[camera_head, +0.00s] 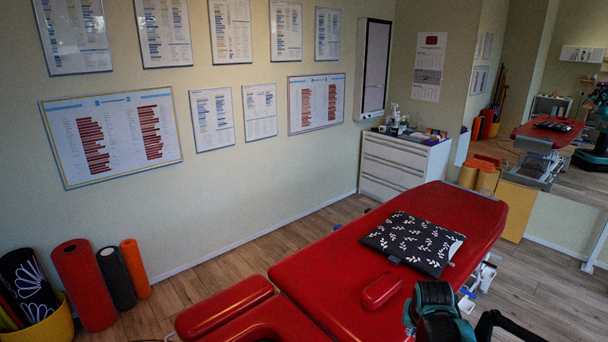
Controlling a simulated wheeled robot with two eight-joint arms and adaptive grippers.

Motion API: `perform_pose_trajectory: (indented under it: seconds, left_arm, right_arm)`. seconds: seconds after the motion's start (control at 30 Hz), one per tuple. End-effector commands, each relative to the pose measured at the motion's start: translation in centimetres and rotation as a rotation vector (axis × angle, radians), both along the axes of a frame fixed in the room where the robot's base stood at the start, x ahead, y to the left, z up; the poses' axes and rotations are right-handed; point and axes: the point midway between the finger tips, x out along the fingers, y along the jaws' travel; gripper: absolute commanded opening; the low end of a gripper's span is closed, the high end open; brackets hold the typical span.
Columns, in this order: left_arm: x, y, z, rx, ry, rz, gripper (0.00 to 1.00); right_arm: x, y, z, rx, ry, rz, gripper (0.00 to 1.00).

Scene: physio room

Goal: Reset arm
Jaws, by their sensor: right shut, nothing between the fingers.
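My right gripper (433,302), dark with teal parts, shows at the bottom of the head view, in front of the near right edge of the red treatment table (330,270). It is shut and nothing shows in it. Its fingertips are hard to make out. My left gripper is not in view. A black cushion with white leaf prints (413,243) lies flat on the table, beyond my right gripper and apart from it.
A small red pad (381,291) lies on the table. A white drawer cabinet (402,164) with bottles on top stands at the back wall. Rolled mats (84,285) and a yellow bin (48,326) stand at left. A mirror (560,195) at right reflects the room. Wooden floor lies clear along the wall.

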Motion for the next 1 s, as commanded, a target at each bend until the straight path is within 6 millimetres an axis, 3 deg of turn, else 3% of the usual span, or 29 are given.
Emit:
perform_pose_trajectory:
  seconds: [0.1, 0.23, 0.5, 0.7, 1.0]
  left_arm:
    - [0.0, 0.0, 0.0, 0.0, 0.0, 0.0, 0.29]
    - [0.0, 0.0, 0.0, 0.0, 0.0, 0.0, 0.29]
    - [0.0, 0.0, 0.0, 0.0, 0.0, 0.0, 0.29]
    - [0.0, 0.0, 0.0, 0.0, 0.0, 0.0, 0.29]
    - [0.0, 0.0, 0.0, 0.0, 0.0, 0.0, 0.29]
  right_arm:
    - [-4.2, 2.8, 2.6, -0.012, -0.031, 0.08, 0.0]
    - [-8.6, 5.3, 4.3, -0.025, -0.066, 0.165, 0.0]
    - [-16.9, 9.2, 4.4, -0.054, -0.135, 0.325, 0.0]
    - [-19.9, 10.4, 3.4, -0.067, -0.164, 0.387, 0.0]
    - [-20.3, 10.6, 3.2, -0.07, -0.171, 0.399, 0.0]
